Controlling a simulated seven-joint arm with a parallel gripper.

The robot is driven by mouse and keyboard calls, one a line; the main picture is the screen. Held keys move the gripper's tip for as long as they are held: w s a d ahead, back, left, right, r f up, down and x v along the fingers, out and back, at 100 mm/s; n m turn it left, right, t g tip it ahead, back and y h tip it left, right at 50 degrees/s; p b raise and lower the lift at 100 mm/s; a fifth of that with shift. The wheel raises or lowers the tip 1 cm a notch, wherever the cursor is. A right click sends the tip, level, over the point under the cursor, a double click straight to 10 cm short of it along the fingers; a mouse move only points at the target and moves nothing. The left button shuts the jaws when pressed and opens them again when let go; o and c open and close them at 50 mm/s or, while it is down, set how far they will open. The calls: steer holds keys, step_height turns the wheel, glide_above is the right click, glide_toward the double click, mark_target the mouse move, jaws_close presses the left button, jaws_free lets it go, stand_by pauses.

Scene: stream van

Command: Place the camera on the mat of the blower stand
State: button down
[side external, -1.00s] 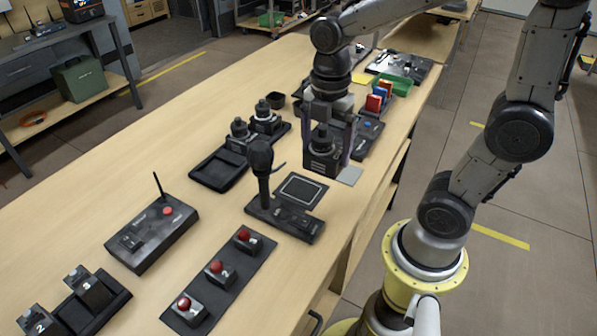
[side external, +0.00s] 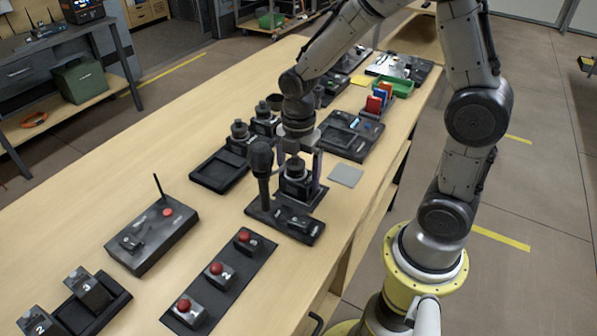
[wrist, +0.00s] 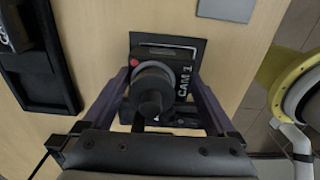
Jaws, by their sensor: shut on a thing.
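The camera (side external: 294,186), a dark block with a round lens on top, is between the fingers of my gripper (side external: 297,194). In the wrist view the camera (wrist: 185,88) shows a "CAM 1" label and a red dot, and my gripper (wrist: 162,82) is shut on it. The blower stand (side external: 300,228) is a black base with an upright dark blower (side external: 261,160) just left of the camera. Its square dark mat (wrist: 194,45) with a pale outline lies under the camera, mostly hidden. I cannot tell whether the camera touches the mat.
Two similar cameras (side external: 239,131) stand behind, by a tray with an empty bay (side external: 217,172). A strip of red buttons (side external: 219,271) and a control box with an antenna (side external: 152,235) are nearer. A grey pad (side external: 346,175) lies to the right, with bare table around it.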

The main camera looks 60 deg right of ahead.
jaws_free()
steer(key=shift+f, duration=0.15)
step_height(320, 180, up, 11)
steer(key=shift+r, duration=0.2)
steer(key=shift+s+r, duration=0.1)
steer(key=shift+r, duration=0.5)
steer(key=s+a+r+m+t, duration=0.2)
steer(key=s+m+t, duration=0.3)
steer(key=s+m, duration=0.9)
steer(key=shift+r+m+t, duration=0.3)
steer(key=shift+r+m, duration=0.25)
steer(key=shift+m, duration=1.45)
